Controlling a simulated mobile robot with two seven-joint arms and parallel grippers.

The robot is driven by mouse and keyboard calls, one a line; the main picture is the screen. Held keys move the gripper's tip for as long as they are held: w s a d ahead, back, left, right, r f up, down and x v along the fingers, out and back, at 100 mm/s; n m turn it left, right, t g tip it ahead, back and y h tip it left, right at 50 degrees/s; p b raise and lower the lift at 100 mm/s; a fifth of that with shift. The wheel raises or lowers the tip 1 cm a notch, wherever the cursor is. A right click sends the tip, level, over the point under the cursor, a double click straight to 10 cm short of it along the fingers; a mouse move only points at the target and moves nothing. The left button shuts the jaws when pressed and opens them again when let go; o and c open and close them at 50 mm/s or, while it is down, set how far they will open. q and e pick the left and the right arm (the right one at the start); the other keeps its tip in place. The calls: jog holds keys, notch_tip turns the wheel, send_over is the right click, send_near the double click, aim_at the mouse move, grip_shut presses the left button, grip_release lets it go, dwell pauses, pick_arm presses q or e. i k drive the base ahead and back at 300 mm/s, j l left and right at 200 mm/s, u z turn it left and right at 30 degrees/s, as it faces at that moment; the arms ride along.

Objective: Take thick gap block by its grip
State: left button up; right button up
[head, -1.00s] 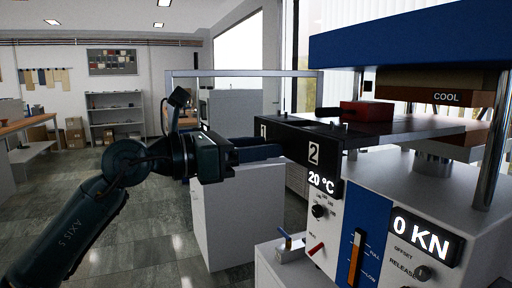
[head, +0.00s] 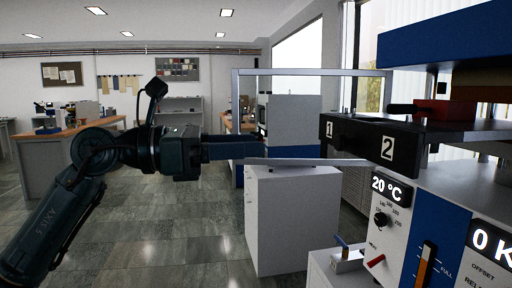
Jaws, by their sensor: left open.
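A red block (head: 447,112) with a dark grip pointing left lies on the dark upper plate of the press at the right. It looks like the gap block, but I cannot tell its thickness class from this view. My left gripper (head: 250,150) is open and empty, pointing right at mid-picture. It is well left of the red block and apart from it, with the black front plate marked 1 and 2 (head: 370,145) between them. My right gripper does not show.
The press (head: 425,225) fills the right side, with a blue top beam and a 20 °C display. A white cabinet (head: 292,222) stands below and beyond my left gripper. A wooden-topped bench (head: 65,133) is at the far left. The floor in the middle is clear.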

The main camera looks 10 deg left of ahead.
aim_at(441, 110)
jog(key=k+j, duration=0.1)
jog(key=j, duration=0.35)
jog(key=k+j, duration=0.1)
jog(key=j, duration=0.35)
jog(key=k+j, duration=0.15)
jog(key=j, duration=0.35)
